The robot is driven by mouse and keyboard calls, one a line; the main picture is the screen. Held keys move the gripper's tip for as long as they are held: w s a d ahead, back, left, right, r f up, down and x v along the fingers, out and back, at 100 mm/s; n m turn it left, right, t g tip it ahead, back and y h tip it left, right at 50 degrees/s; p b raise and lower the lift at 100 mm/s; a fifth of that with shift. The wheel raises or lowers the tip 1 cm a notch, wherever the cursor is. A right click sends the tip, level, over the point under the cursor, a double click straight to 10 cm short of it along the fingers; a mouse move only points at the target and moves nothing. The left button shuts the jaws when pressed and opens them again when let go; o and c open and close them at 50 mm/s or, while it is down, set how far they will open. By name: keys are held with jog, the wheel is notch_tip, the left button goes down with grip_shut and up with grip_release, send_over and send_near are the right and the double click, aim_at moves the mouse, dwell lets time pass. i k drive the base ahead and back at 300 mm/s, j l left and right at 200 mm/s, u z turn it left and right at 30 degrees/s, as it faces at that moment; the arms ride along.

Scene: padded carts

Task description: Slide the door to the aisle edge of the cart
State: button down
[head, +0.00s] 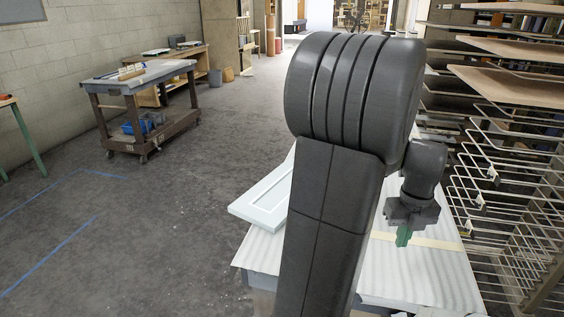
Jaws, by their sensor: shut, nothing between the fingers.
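A white panelled door (265,205) lies on the padded cart (430,275). Its left corner sticks out past the cart's left edge over the floor. My arm, large and dark in the middle of the head view, hides much of the door and part of the cart top. My gripper (403,238) points down over the right part of the cart, to the right of the visible part of the door. Its green fingers are shut and empty. I cannot tell whether the fingertips touch the cart top or the door.
A wire drying rack (510,190) with several shelves stands close along the cart's right side. Another cart (145,75) stands at the far left. The grey floor (150,220) left of the cart is open, with blue tape lines.

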aim_at(266, 206)
jog(key=j+z, duration=0.35)
jog(key=j, duration=2.15)
jog(key=i+j+z, duration=0.25)
jog(key=i+j, duration=0.4)
jog(key=i+j+z, duration=0.2)
jog(key=i+j, duration=0.5)
jog(key=i+l+z, duration=0.1)
jog(key=i+l, duration=0.2)
jog(key=i, duration=0.2)
jog(key=i+l+z, duration=0.1)
jog(key=i+l, duration=0.2)
jog(key=i, duration=0.25)
